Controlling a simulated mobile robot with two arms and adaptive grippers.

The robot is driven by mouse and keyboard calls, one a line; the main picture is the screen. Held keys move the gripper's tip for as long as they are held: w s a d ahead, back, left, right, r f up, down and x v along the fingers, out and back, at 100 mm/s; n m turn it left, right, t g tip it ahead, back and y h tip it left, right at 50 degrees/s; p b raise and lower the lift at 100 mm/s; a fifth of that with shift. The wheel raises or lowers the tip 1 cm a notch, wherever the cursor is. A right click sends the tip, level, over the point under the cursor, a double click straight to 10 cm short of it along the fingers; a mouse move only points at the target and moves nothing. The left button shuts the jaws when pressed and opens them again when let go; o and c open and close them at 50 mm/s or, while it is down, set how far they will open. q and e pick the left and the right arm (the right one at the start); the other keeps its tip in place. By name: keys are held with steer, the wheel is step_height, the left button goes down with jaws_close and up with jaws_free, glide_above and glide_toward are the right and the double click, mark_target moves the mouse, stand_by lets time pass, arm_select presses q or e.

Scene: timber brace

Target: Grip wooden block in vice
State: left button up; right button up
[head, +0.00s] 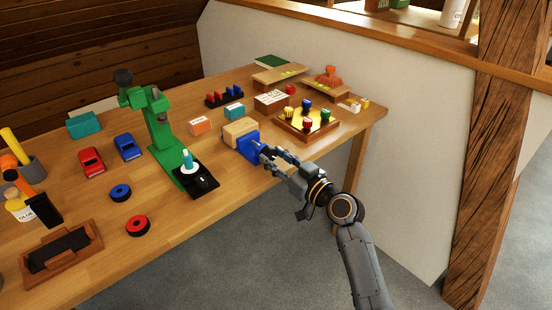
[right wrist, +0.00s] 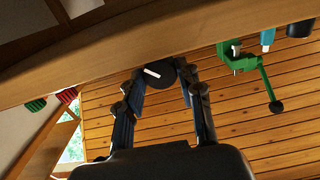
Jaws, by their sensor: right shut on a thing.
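A blue vice (head: 249,147) stands near the front edge of the workbench. A pale wooden block (head: 238,128) sits at the vice's far side; I cannot tell whether the vice jaws press on it. My right gripper (head: 266,153) reaches the near side of the vice from the right. In the right wrist view its two fingers are around a dark round part with a pale bar (right wrist: 154,72), which looks like the vice handle, and they are shut on it. The fingers hide part of the handle in the head view. My left gripper is out of view.
The workbench (head: 180,222) holds a green drill-press-like stand (head: 160,130) left of the vice and a wooden board with coloured pegs (head: 293,128) to its right. The bench's front edge lies below my right gripper.

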steer(key=shift+m, duration=0.7)
steer(key=shift+m+p, duration=0.3)
steer(key=shift+m, duration=1.4)
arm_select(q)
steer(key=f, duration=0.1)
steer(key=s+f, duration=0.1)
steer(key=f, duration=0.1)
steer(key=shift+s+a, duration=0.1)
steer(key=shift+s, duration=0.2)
arm_select(e)
steer(key=o, duration=1.2)
steer(key=shift+c, duration=0.2)
steer(key=v, duration=1.2)
